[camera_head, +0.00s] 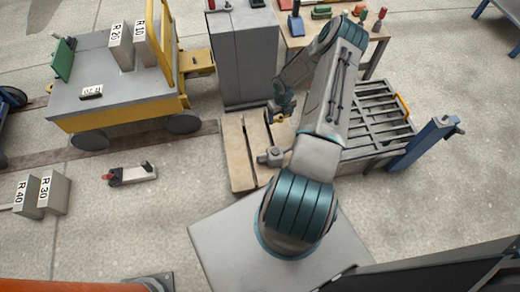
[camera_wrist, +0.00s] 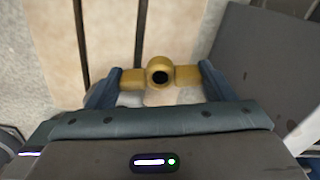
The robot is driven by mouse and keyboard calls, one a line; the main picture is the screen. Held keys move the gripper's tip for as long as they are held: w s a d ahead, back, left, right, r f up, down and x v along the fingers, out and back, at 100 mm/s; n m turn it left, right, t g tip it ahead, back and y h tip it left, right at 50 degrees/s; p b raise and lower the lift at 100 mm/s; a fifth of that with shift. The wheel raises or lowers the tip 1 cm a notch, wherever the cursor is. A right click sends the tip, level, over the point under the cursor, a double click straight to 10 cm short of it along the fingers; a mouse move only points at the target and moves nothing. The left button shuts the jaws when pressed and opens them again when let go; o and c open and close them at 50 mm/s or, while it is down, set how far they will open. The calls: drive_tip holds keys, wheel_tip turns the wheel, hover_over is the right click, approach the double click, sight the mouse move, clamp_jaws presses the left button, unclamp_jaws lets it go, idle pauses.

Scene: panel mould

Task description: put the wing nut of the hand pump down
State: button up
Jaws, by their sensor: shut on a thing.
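The wing nut (camera_wrist: 186,75) is brass-coloured, with a round hub, a dark central hole and two side wings. In the wrist view it lies between the two blue-grey fingers of my gripper (camera_wrist: 160,76), one finger at each wing end. My gripper is shut on it. In the head view my gripper (camera_head: 283,108) is small and partly hidden by my arm, over the wooden pallet (camera_head: 238,155). A blurred pale shape lies just behind the nut in the wrist view. I cannot tell which thing is the hand pump.
A grey metal cabinet (camera_head: 245,60) stands behind the pallet. A grey fitting (camera_head: 271,156) is on the pallet. A slatted mould (camera_head: 380,115) and a blue post (camera_head: 424,142) stand to the right. A yellow cart (camera_head: 115,95) is at left. The floor between the cart and pallet is mostly clear.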

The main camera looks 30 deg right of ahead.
drive_tip(key=shift+s+d+f+n+b, duration=0.1)
drive_tip(key=shift+d+f+n+b, duration=0.2)
drive_tip(key=shift+d+f+n, duration=0.4)
drive_tip(key=shift+a+f, duration=0.15)
drive_tip(key=shift+f, duration=0.1)
drive_tip(key=b, duration=0.5)
hover_over(260, 146)
wheel_tip(260, 146, down, 7)
drive_tip(key=shift+f+b, duration=0.7)
drive_tip(key=shift+f, duration=1.15)
drive_tip(key=shift+f, duration=0.2)
drive_tip(key=o, duration=1.1)
drive_tip(key=shift+r, duration=0.1)
